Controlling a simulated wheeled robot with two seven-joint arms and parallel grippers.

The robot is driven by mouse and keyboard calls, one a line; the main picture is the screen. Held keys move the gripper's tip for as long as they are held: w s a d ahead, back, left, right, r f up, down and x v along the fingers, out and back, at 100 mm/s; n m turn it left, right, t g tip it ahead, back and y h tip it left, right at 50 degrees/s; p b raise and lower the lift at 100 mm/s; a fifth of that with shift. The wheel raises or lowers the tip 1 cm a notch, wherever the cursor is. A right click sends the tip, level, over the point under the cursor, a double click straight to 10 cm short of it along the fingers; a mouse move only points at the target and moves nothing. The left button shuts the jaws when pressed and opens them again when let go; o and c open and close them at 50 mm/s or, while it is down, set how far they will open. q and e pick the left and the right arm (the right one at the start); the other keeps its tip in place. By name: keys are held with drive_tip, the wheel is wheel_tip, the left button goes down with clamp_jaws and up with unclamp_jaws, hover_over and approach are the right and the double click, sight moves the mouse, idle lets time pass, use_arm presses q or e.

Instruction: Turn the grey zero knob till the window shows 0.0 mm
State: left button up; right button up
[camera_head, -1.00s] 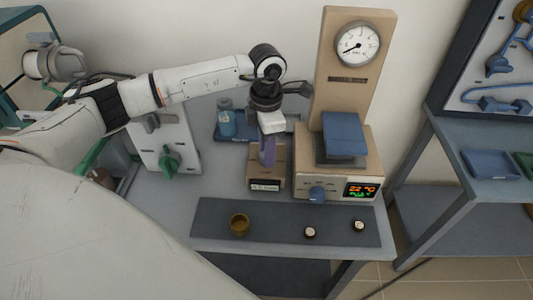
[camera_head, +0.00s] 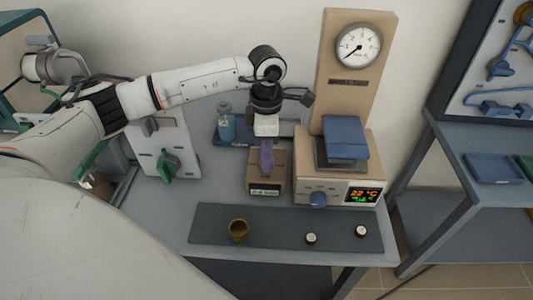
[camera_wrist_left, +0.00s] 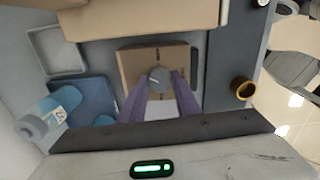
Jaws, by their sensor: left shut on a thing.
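The grey zero knob (camera_wrist_left: 160,77) sits on top of a small tan box (camera_wrist_left: 130,65), with a dark pointer mark on its face. My left gripper (camera_wrist_left: 161,88) has its two purple fingers shut on the knob from both sides. In the head view my left gripper (camera_head: 266,166) comes down from above onto the box, and its fingers hide the knob there. The window (camera_head: 264,190) is on the box's front, a small lit display whose digits are too small to read surely. My right gripper is not in view.
A tan instrument with a dial gauge (camera_head: 358,45), blue knob (camera_head: 318,199) and lit display (camera_head: 362,194) stands close right of the box. A blue bottle (camera_head: 226,124) stands behind left. A brown cup (camera_head: 239,230) and two small pieces lie on the dark front mat (camera_head: 275,232).

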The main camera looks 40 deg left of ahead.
use_arm(q)
drive_tip(key=o, duration=1)
drive_tip(key=shift+o, duration=0.2)
wheel_tip(320, 180, up, 10)
drive_tip(key=shift+r, duration=0.25)
